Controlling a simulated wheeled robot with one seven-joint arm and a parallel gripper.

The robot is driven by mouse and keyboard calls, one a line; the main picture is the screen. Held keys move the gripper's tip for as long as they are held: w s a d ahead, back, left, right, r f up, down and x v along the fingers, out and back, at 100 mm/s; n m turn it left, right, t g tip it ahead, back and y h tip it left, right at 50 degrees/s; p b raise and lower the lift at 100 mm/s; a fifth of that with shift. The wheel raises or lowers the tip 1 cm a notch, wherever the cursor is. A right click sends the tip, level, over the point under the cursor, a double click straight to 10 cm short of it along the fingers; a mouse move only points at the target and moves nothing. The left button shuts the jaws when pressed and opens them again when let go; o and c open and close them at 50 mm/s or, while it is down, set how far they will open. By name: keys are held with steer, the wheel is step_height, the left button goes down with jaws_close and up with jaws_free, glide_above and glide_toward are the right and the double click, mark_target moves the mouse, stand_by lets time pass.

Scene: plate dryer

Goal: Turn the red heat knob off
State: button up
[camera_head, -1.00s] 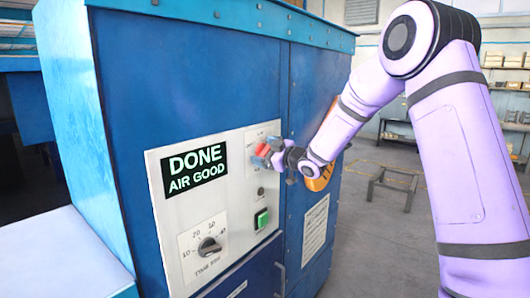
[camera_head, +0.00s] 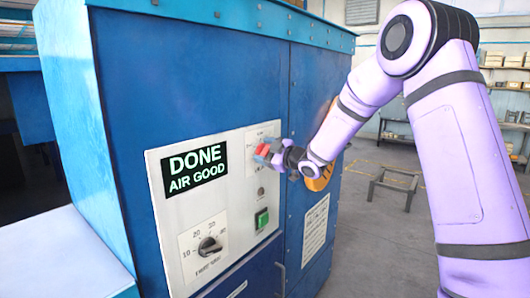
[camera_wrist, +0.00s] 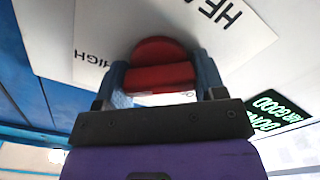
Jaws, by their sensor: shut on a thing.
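The red heat knob (camera_wrist: 158,76) is on the light control panel of the blue dryer, close in front of my gripper in the wrist view. Its raised grip bar lies between my two fingers. My gripper (camera_wrist: 163,82) is shut on the knob, one finger on each side. In the head view the red knob (camera_head: 262,150) shows at the panel's upper right, partly hidden by my gripper (camera_head: 268,153). The label plate behind it shows "HIGH" and part of "HEA"; the rest is hidden, so I cannot tell the knob's setting.
The panel's display (camera_head: 196,168) reads "DONE AIR GOOD". A black timer knob (camera_head: 208,246) is below it, and a green button (camera_head: 262,218) is below the red knob. An orange part (camera_head: 320,178) is on the dryer's right, behind my wrist.

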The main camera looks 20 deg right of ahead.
steer(key=n, duration=0.5)
steer(key=shift+a+f+n, duration=0.1)
steer(key=shift+n, duration=0.2)
steer(key=n, duration=0.5)
steer(key=shift+f, duration=0.15)
steer(key=n, duration=0.5)
steer(key=shift+f+n, duration=0.1)
steer(key=shift+n, duration=0.3)
steer(key=n, duration=0.5)
steer(key=shift+f, duration=0.1)
steer(key=shift+n, duration=0.4)
steer(key=o, duration=0.9)
steer(key=shift+d, duration=0.2)
